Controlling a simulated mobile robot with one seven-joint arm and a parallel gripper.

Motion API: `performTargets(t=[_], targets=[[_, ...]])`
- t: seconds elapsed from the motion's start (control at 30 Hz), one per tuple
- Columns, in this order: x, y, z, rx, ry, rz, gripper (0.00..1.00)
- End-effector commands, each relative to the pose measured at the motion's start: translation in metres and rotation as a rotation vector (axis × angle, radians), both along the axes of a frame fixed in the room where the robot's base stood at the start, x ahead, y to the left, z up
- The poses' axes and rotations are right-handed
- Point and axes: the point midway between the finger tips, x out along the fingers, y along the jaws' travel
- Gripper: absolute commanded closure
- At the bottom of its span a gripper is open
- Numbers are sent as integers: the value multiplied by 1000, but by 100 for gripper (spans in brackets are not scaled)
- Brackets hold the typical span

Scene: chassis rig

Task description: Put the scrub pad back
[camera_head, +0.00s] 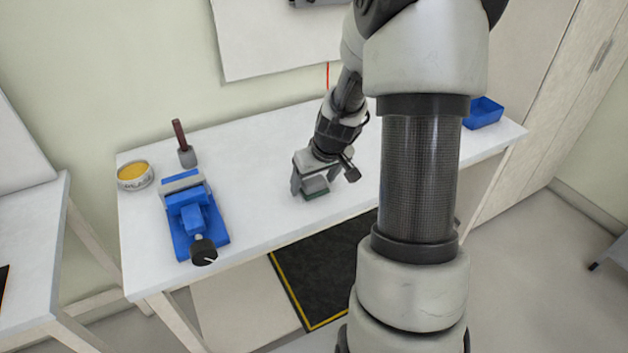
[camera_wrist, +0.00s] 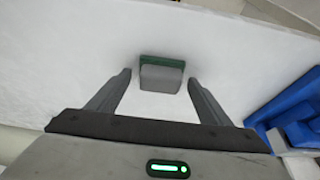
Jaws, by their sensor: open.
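The scrub pad (camera_head: 315,189) is a small block, grey above with a green layer, lying on the white workbench (camera_head: 255,211) near its front edge. In the wrist view the scrub pad (camera_wrist: 162,74) sits just ahead of and between the fingertips. My gripper (camera_head: 322,181) is open, pointing down over the pad. In the wrist view both fingers of my gripper (camera_wrist: 158,77) are spread, with a gap on each side of the pad. I cannot tell how far above the bench the fingertips are.
A blue vise (camera_head: 190,217) stands left on the bench, also at right in the wrist view (camera_wrist: 290,115). A blue bin (camera_head: 484,113) is at the far right. Bench between vise and gripper is clear.

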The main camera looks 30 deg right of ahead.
Motion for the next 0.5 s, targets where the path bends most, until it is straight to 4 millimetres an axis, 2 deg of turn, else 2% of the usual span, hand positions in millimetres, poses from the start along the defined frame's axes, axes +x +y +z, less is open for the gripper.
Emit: performTargets(t=[0.17, 0.5], targets=[[-8, -1, 25, -3, -3, -1, 27], [-36, -2, 90, -3, -3, -1, 27]])
